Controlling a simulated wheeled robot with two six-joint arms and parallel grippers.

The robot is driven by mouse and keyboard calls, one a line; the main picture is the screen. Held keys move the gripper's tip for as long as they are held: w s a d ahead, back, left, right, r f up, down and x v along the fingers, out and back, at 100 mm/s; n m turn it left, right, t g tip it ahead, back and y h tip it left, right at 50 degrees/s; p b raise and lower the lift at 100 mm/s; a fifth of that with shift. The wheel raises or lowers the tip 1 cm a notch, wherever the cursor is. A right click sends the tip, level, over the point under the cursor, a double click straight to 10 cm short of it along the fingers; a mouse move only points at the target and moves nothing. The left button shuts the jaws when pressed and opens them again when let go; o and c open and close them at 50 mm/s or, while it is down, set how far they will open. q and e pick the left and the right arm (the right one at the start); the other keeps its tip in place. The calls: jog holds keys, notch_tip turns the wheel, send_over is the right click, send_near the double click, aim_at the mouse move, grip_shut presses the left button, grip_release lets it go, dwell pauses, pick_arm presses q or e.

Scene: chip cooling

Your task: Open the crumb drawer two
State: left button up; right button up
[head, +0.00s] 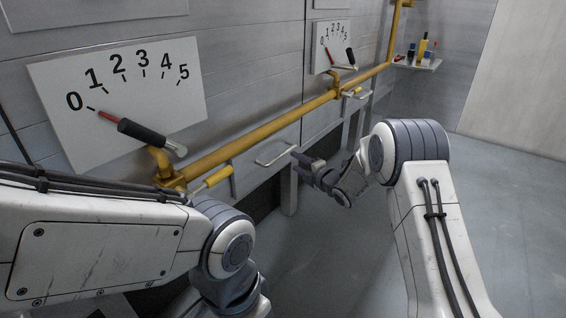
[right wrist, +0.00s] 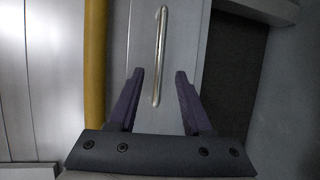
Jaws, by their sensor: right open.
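A drawer front (head: 262,178) with a pale bar handle (head: 275,154) sits low on the grey wall, below the yellow rail. No number shows on it, so I cannot tell if it is crumb drawer two. My right gripper (head: 298,161) is just right of the handle, open and empty. In the right wrist view, the handle (right wrist: 159,55) stands upright ahead of the open right gripper (right wrist: 158,73), its lower end near the gap between the dark fingers. The handle appears apart from both fingers. The drawer looks closed. My left gripper is out of view.
A yellow rail (head: 262,131) runs along the wall above the drawer. A large dial panel (head: 60,65) with a black-handled lever (head: 145,135) is at left; a smaller one (head: 322,58) is farther back. A small shelf (head: 425,64) holds bottles. Open floor (head: 510,200) lies right.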

aim_at(283, 153)
jog(key=shift+b+x, duration=1.65)
jog(key=shift+x, duration=3.05)
jog(key=shift+a, duration=0.1)
grip_shut()
